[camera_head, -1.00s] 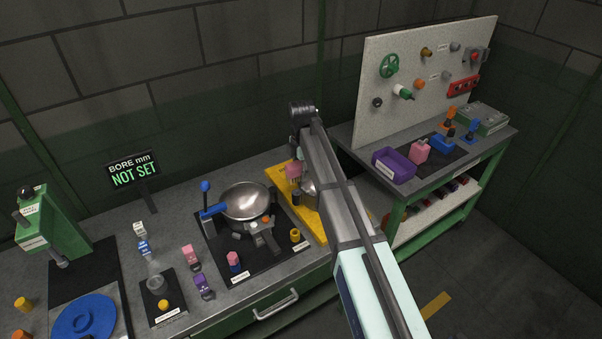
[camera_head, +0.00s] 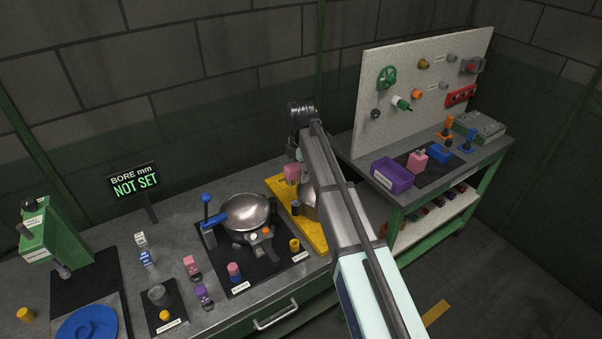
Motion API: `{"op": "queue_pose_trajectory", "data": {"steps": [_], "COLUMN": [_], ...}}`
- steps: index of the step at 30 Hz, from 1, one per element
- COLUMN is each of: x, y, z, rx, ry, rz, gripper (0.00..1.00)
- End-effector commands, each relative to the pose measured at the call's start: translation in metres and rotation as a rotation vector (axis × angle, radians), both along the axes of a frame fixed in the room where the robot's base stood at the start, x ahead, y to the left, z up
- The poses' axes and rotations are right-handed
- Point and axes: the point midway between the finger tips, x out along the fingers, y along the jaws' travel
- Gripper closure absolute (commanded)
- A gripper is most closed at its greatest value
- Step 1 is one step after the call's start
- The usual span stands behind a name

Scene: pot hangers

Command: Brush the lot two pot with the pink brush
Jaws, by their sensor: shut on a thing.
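My gripper (camera_head: 293,160) hangs below my wrist over the yellow board (camera_head: 317,234), mostly hidden by my arm. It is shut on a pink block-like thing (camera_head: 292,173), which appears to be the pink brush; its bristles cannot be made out. A metal pot (camera_head: 308,207) stands on the yellow board just below the brush, partly hidden by my arm. I cannot tell whether brush and pot touch. A shiny metal bowl-shaped pot (camera_head: 248,212) sits to the left on a black mat (camera_head: 240,284). The labels are too small to read which pot is lot two.
A blue-handled lever (camera_head: 207,212) stands beside the bowl-shaped pot. Small pink and purple bottles, a green press (camera_head: 48,238) and a "NOT SET" display (camera_head: 135,183) are left. A side bench with a purple bin (camera_head: 392,175) and pegboard (camera_head: 430,70) is right.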

Motion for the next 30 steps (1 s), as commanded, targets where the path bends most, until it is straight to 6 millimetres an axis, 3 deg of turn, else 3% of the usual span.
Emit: {"op": "queue_pose_trajectory", "data": {"steps": [19, 30], "x": [0.0, 0.0], "y": [0.0, 0.0], "z": [0.047, 0.054], "rx": [0.0, 0.0], "ry": [0.0, 0.0], "rz": [0.0, 0.0], "gripper": [1.0, 1.0]}}
